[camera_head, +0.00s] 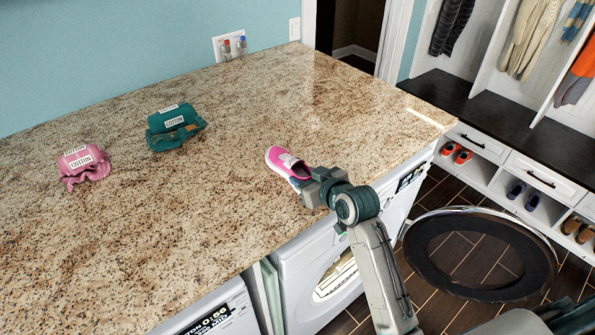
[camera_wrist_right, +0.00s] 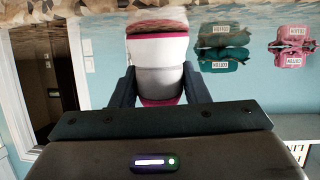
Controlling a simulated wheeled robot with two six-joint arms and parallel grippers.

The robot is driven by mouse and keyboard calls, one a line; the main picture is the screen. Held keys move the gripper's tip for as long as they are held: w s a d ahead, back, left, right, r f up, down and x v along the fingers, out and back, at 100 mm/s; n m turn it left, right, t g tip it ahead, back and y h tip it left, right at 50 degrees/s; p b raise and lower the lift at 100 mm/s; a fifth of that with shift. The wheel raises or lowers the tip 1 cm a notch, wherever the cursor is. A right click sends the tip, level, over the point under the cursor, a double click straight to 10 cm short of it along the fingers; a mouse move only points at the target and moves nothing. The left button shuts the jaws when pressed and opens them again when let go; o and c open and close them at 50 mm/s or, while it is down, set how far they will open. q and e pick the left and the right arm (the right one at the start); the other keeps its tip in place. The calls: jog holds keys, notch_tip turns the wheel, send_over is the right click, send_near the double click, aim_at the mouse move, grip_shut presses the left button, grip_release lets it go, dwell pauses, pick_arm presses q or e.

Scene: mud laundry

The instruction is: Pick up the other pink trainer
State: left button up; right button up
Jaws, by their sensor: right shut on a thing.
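One pink trainer (camera_head: 281,160) with a white tongue area shows in the head view, at the front edge of the granite counter. My right gripper (camera_head: 304,186) is shut on its near end. In the right wrist view the trainer (camera_wrist_right: 158,65) sits between the two fingers of my right gripper (camera_wrist_right: 158,88), its white and pink surface filling the gap. I cannot tell whether the shoe touches the counter. No second pink trainer shows. My left gripper is in neither view.
The granite counter (camera_head: 235,195) holds a pink cloth bundle (camera_head: 84,165) and a green one (camera_head: 174,127), both labelled. Below it, a washing machine (camera_head: 305,277) has its round door (camera_head: 480,253) swung open. Shoes fill cubbies under the dark bench (camera_head: 500,115) at right.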

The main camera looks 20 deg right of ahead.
jog(key=shift+r, duration=0.1)
jog(key=shift+r+b, duration=0.5)
jog(key=shift+b, duration=0.05)
notch_tip(320, 180, up, 2)
jog(key=shift+b, duration=0.65)
jog(key=s+d+r, duration=0.1)
jog(key=s+d, duration=0.2)
jog(key=s, duration=0.4)
jog(key=s+d, duration=0.4)
jog(key=s, duration=0.3)
jog(key=shift+s+r, duration=0.2)
jog(key=shift+r, duration=0.2)
